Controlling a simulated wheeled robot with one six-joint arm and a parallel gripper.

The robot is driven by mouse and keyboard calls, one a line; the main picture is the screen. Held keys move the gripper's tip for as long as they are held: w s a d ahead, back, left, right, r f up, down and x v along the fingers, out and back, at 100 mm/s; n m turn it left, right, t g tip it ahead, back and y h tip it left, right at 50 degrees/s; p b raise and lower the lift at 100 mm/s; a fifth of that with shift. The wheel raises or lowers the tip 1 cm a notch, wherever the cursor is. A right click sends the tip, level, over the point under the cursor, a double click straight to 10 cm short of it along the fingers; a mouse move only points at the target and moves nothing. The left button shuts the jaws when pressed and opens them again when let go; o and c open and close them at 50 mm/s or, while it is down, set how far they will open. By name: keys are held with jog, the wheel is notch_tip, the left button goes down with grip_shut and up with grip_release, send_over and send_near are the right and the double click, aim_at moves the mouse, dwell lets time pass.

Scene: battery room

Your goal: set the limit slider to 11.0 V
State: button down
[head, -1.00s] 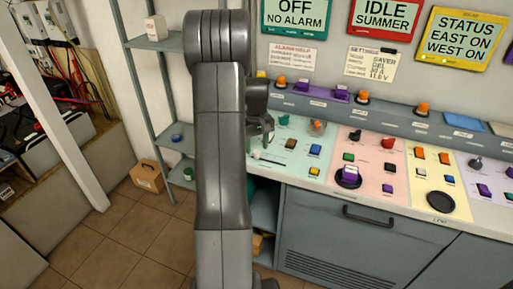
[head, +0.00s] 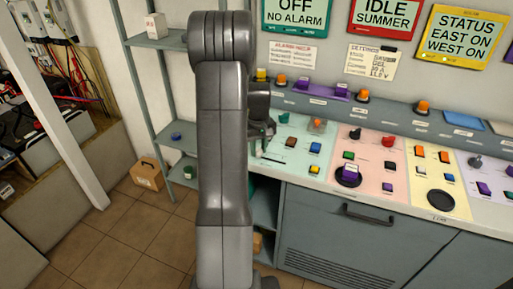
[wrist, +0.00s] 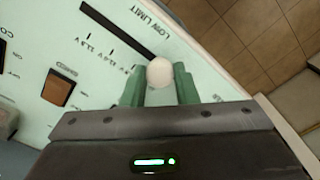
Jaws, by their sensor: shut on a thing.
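The limit slider's white round knob (wrist: 159,72) is in the wrist view, at the lower right end of a black slot (wrist: 115,30) in the pale green panel. "LOW LIMIT" is printed on one side of the slot, and tick marks with small voltage figures run along the other. The figures are hard to read. My gripper (wrist: 160,88) has its green fingers on both sides of the knob, shut on it. In the head view my gripper (head: 266,130) is low over the left end of the console, where my arm hides part of the panel and the knob cannot be made out.
An orange-brown rocker switch (wrist: 58,88) sits left of the slot. The console (head: 340,158) continues right with many buttons and knobs. Signs and a handwritten settings note (head: 370,62) hang above. A shelf rack (head: 160,95) stands left, with a cardboard box (head: 147,174) on the floor.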

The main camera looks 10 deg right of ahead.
jog(key=s+d, duration=0.2)
jog(key=d, duration=0.1)
jog(key=s+d, duration=0.1)
jog(key=shift+d+b, duration=0.2)
jog(key=shift+b, duration=0.2)
jog(key=c, duration=1.1)
grip_release()
notch_tip(320, 180, up, 14)
jog(key=shift+f+b, duration=0.1)
jog(key=shift+b, duration=0.45)
